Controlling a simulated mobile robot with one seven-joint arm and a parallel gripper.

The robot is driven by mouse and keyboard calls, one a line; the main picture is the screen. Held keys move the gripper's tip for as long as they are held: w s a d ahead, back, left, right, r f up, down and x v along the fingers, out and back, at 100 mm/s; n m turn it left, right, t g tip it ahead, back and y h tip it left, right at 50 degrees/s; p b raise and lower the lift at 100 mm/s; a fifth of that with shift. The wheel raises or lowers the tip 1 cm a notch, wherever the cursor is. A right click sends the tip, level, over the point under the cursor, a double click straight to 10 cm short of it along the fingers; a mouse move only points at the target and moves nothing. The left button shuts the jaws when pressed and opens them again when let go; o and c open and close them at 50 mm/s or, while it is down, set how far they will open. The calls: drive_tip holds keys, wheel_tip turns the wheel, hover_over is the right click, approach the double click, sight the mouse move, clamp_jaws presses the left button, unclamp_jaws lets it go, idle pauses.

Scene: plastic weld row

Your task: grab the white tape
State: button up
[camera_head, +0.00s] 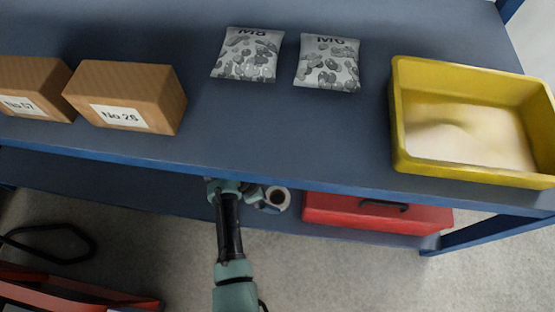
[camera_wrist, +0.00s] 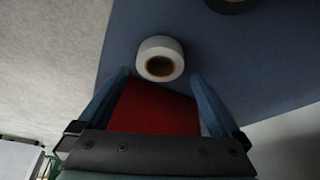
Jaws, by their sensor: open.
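The white tape (camera_wrist: 146,50) is a roll with a brown core, lying on the blue shelf in the wrist view. My gripper (camera_wrist: 160,76) is open, with one blue finger on each side below the roll. The roll sits at the mouth of the fingers, roughly centred between their tips; I cannot tell whether either finger touches it. In the head view my gripper (camera_head: 263,201) reaches to the lower shelf, and a pale roll with a brown core (camera_head: 287,199) shows beside it. Part of the gripper is hidden under the upper shelf's edge.
A red case (camera_head: 330,211) with a black handle is on the lower shelf, right of the roll. A dark roll (camera_wrist: 232,4) lies beyond the tape. On the upper shelf are cartons (camera_head: 140,88), two printed bags (camera_head: 247,57) and a yellow bin (camera_head: 480,174).

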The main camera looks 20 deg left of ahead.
sight(277, 197)
drive_tip(key=b+x, duration=0.2)
drive_tip(key=x, duration=0.2)
drive_tip(key=shift+f+b, duration=0.25)
drive_tip(key=shift+b, duration=0.15)
drive_tip(key=shift+r, duration=0.1)
drive_tip(key=shift+c, duration=0.3)
drive_tip(key=c, duration=1)
drive_tip(key=shift+r, duration=0.1)
